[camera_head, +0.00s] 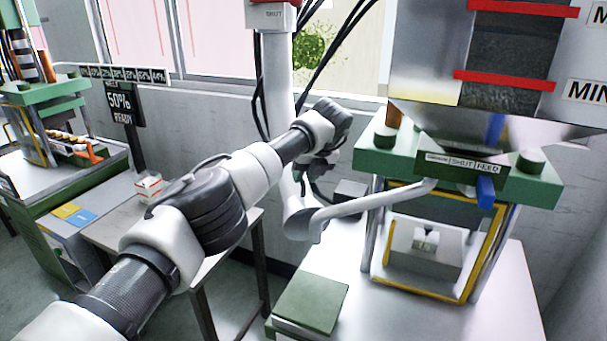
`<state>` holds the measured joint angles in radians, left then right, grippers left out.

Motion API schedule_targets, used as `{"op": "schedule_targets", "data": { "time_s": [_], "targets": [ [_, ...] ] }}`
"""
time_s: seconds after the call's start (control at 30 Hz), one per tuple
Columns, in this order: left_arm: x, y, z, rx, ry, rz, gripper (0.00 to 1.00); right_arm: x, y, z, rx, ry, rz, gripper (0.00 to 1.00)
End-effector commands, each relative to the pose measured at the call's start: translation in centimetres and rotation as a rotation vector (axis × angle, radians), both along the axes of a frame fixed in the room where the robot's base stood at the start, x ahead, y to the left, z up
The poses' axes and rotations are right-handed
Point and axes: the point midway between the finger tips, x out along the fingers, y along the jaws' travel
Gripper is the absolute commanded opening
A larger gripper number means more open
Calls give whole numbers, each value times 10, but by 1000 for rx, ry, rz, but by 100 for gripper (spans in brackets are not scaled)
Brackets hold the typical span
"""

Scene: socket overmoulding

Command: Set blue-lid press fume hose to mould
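The press (545,185) with a blue handle (486,193) stands at the right. It has a green top plate, a yellow-edged guard and a grey mould block (420,250) inside. A white fume hose (279,85) comes down left of the press. It bends near the bench, and a thin white arm (370,203) runs from there towards the press front. My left gripper (318,172) is beside the hose's lower part. My wrist partly hides its fingers, so its grip is unclear. My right gripper is out of view.
A green-topped block (310,303) lies on the white bench (385,318) before the press. A metal hopper (425,115) hangs over the press. Another press (50,120) and a display reading "50% READY" (121,103) stand left.

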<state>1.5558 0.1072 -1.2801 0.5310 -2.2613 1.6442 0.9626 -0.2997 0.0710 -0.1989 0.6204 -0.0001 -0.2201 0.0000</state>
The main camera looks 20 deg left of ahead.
Motion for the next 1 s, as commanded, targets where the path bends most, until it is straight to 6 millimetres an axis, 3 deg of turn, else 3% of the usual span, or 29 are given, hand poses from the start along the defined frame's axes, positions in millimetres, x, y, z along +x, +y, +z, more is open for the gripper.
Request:
{"op": "schedule_targets", "data": {
  "time_s": [0.43, 0.8, 1.0],
  "targets": [
    [-2, -3, 6, 2, 1, 0, 38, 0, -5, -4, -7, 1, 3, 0],
    [-15, -30, 70, 4, 0, 0, 38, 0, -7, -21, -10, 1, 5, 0],
    [-20, -39, 92, 3, 3, -2, 38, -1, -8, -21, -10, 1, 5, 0]
  ]
}}
